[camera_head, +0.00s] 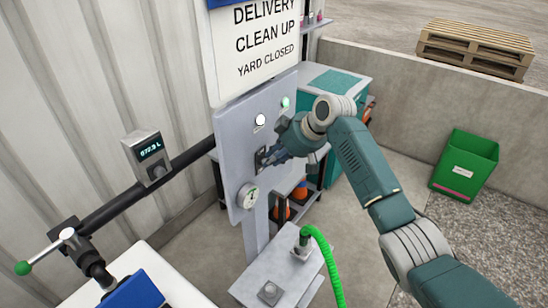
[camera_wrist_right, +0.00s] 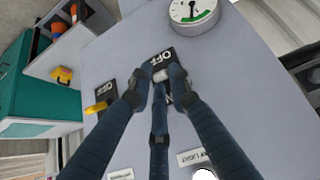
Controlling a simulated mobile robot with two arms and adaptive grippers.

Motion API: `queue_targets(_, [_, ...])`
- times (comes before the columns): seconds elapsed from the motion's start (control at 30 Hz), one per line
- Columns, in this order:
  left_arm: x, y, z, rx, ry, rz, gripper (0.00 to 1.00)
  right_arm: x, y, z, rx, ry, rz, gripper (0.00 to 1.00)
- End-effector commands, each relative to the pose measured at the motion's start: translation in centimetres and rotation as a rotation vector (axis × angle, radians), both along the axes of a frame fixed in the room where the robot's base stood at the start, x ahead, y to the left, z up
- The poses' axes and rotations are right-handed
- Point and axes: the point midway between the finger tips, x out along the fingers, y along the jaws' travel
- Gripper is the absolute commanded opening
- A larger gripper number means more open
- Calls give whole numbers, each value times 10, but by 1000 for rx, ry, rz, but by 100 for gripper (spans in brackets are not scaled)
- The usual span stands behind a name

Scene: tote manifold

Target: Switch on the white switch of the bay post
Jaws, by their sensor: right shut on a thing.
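The bay post's grey panel (camera_head: 236,137) stands upright in the middle of the head view. My right gripper (camera_head: 268,157) is at its dark switch plate. In the right wrist view the white switch (camera_wrist_right: 176,73) sits on a black plate marked OFF (camera_wrist_right: 163,57). The blue fingers of my right gripper (camera_wrist_right: 160,82) are shut around the switch and partly cover it and the plate's lower marking. A yellow switch (camera_wrist_right: 97,108) on another plate marked OFF is beside it, apart from the fingers. My left gripper is not in view.
A round gauge (camera_head: 248,196), a white lamp (camera_head: 260,120) and a green lamp (camera_head: 285,102) are on the panel. A sign (camera_head: 262,40) hangs above. A grey box (camera_head: 280,277) with a green hose (camera_head: 325,260) stands below. A green crate (camera_head: 466,163) stands at right.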

Motion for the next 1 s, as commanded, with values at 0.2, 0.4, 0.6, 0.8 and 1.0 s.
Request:
queue_targets(0.2, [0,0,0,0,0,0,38,-4,1,-6,-4,15,6,34])
queue_targets(0.4, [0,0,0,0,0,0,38,-3,1,-3,-1,9,5,34])
queue_targets(0.6, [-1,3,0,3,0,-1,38,-2,1,-1,0,4,4,34])
queue_targets(0.8, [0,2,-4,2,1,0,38,-2,0,-3,10,-3,2,34])
queue_targets(1.0, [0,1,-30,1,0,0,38,-4,-3,-15,90,-61,2,34])
